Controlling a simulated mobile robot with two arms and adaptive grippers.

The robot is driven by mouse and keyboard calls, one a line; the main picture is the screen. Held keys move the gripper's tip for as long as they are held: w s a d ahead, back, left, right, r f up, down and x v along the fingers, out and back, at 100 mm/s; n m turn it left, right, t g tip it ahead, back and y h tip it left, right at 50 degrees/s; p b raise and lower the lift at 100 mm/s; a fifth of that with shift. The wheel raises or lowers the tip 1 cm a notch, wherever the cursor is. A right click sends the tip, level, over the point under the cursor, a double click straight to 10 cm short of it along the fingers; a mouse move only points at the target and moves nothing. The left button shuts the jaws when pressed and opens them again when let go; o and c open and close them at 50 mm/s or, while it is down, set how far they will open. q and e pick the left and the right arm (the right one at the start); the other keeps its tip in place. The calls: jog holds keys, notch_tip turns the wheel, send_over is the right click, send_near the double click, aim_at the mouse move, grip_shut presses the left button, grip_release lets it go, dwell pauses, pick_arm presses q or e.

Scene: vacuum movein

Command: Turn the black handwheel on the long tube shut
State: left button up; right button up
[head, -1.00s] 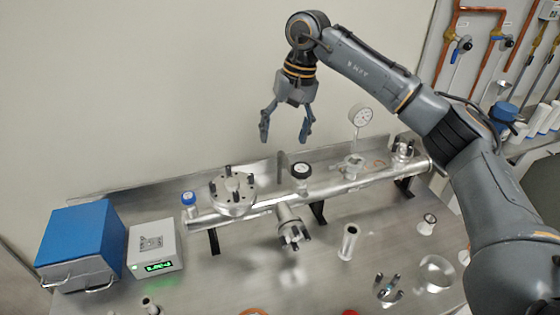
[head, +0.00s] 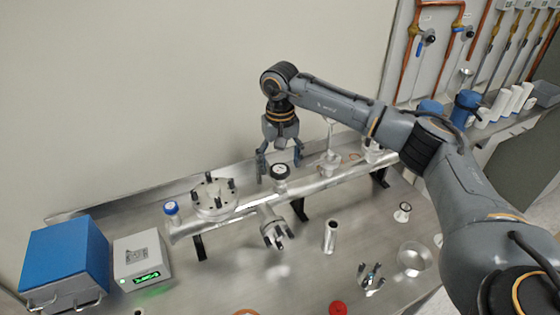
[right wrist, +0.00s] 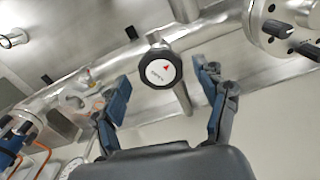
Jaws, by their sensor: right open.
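The black handwheel (head: 280,171), with a white face on top, stands on the long metal tube (head: 330,182). In the right wrist view the handwheel (right wrist: 161,69) shows its white face with a small red mark. My right gripper (head: 279,165) is open and points down, with its fingers to either side of the handwheel in the head view. In the right wrist view the gripper (right wrist: 160,80) has its two fingers apart and the handwheel lies between and slightly beyond the tips. I see no contact. My left gripper is out of view.
A blue-topped knob (head: 171,208) and a bolted flange (head: 213,197) stand left of the handwheel on the tube. A blue box (head: 66,262) and a grey display unit (head: 141,258) are at the left. Loose metal parts lie on the bench in front.

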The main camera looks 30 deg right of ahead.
jog(key=shift+f, duration=0.5)
jog(key=c, duration=1.1)
jog(key=shift+c, duration=0.2)
